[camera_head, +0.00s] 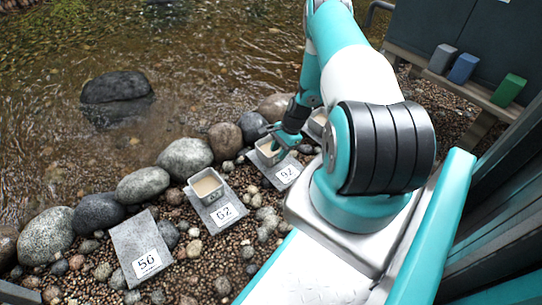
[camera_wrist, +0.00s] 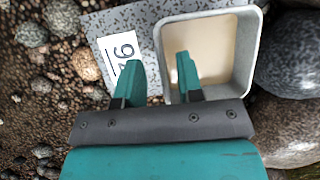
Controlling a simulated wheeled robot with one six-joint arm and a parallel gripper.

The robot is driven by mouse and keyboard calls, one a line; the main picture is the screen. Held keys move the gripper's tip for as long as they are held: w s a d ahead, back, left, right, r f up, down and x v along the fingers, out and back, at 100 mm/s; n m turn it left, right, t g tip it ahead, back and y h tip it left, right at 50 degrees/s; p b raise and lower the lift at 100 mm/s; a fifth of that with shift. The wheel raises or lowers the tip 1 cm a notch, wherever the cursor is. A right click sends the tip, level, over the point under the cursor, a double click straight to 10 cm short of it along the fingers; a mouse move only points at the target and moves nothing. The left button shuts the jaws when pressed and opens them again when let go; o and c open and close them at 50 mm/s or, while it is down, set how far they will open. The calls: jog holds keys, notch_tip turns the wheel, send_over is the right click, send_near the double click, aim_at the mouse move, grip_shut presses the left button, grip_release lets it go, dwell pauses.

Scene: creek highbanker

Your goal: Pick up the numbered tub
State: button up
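A pale grey square tub (camera_head: 267,149) with tan contents stands on the grey slab labelled 92 (camera_head: 288,173). In the wrist view the tub (camera_wrist: 249,50) fills the upper right, with its slab (camera_wrist: 100,25) to the left. My gripper (camera_head: 284,140) is at this tub. In the wrist view my gripper (camera_wrist: 157,72) is open, one finger left of the tub's near-side wall and the other over its inside. I cannot tell whether either finger touches the wall. A similar tub (camera_head: 206,186) sits on the slab labelled 62 (camera_head: 226,213).
The slab labelled 56 (camera_head: 140,248) is bare. Another tub (camera_head: 317,123) is partly hidden behind my arm. Large rocks (camera_head: 184,158) line the creek (camera_head: 200,60); gravel surrounds the slabs. Grey, blue and green blocks (camera_head: 463,68) stand on a ledge at upper right.

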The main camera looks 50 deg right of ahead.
aim_at(276, 161)
jog(key=b+x, duration=0.2)
jog(key=x, duration=0.2)
jog(key=shift+d, duration=0.2)
jog(key=shift+r, duration=0.1)
grip_shut()
dwell(1.0)
